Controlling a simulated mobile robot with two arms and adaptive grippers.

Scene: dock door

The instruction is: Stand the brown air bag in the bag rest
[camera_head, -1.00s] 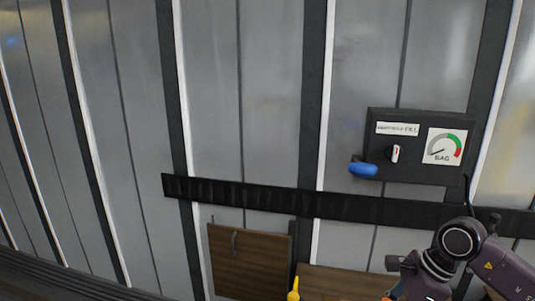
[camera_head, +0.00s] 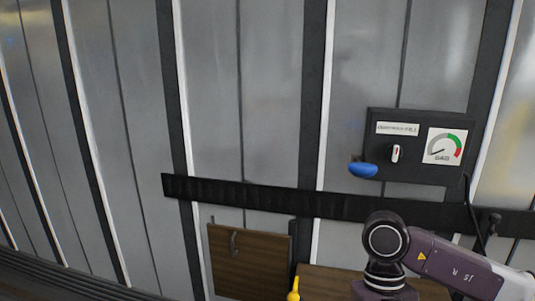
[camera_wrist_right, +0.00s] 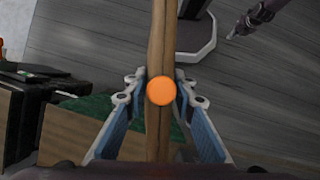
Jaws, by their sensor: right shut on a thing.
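The brown air bag (camera_wrist_right: 158,40) shows in the right wrist view as a narrow brown strip, seen edge-on, with a round orange valve (camera_wrist_right: 161,90) on it. My right gripper (camera_wrist_right: 160,97) is shut on it, with one blue-padded finger on either side. The bag's far end runs out of the top of that view. In the head view only my right arm shows; its gripper and the bag are not visible. Part of my left arm, with what seems its gripper (camera_wrist_right: 240,30), is small at the top right of the wrist view. I cannot identify the bag rest with certainty.
A brown wooden panel (camera_head: 248,262) with a hook stands against the metal wall. A yellow nozzle-like thing (camera_head: 293,289) is beside it, near a wooden surface (camera_head: 330,283). A control box (camera_head: 418,145) with gauge and blue handle (camera_head: 363,170) is above. A dark box-like structure (camera_wrist_right: 22,115) is left in the wrist view.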

